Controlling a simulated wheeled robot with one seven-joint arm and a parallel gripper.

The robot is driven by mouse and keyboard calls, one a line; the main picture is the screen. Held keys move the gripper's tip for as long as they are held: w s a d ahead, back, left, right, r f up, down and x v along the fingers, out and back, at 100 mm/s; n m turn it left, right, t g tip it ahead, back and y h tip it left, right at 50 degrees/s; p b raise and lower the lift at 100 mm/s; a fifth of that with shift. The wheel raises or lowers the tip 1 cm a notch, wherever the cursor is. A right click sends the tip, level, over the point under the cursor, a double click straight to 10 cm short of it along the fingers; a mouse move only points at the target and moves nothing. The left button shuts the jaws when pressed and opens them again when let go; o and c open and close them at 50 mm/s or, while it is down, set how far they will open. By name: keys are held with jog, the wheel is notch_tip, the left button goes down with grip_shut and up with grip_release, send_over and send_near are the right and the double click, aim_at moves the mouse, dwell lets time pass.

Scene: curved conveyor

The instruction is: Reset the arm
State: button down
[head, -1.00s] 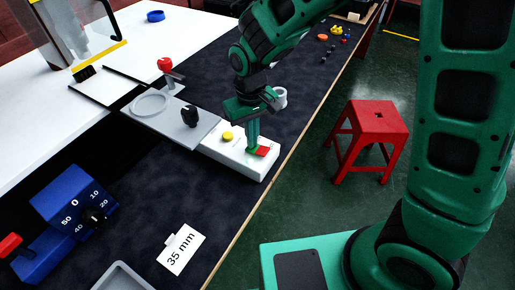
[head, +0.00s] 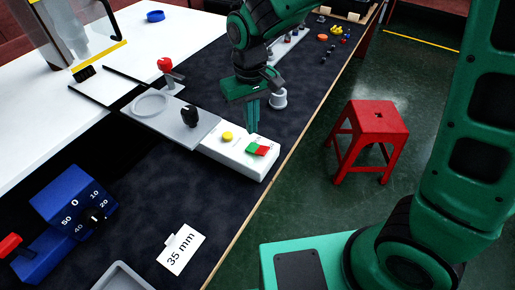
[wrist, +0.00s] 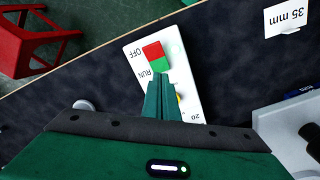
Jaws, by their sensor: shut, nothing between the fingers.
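My green gripper (head: 252,117) is shut and empty. In the head view it hangs above the white control box, its fingertips a little over the box and apart from it. The control box (head: 238,152) lies on the dark bench and carries a yellow button (head: 227,136) and a red and green rocker switch (head: 257,149). In the wrist view the shut fingers (wrist: 161,85) point at the green half of the switch (wrist: 157,58), beside the RUN and OFF labels. The fingers hide part of the yellow button there.
A grey plate (head: 199,131) with a black knob (head: 190,116) adjoins the box. A blue dial unit (head: 70,195) and a "35 mm" card (head: 181,249) lie nearer. A red stool (head: 376,118) stands on the floor at right. A grey cylinder (head: 279,99) stands behind my gripper.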

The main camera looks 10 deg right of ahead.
jog(key=shift+r, duration=0.55)
jog(key=s+d+r+m, duration=0.2)
jog(key=d+r+m, duration=0.1)
jog(key=d, duration=0.8)
jog(key=s+d+r+m, duration=0.2)
jog(key=d, duration=1)
jog(key=s+d+m, duration=0.5)
jog(key=s+d, duration=0.7)
jog(key=s, duration=0.4)
jog(key=shift+s+d+r+m, duration=0.3)
jog(key=shift+s+r+m, duration=0.1)
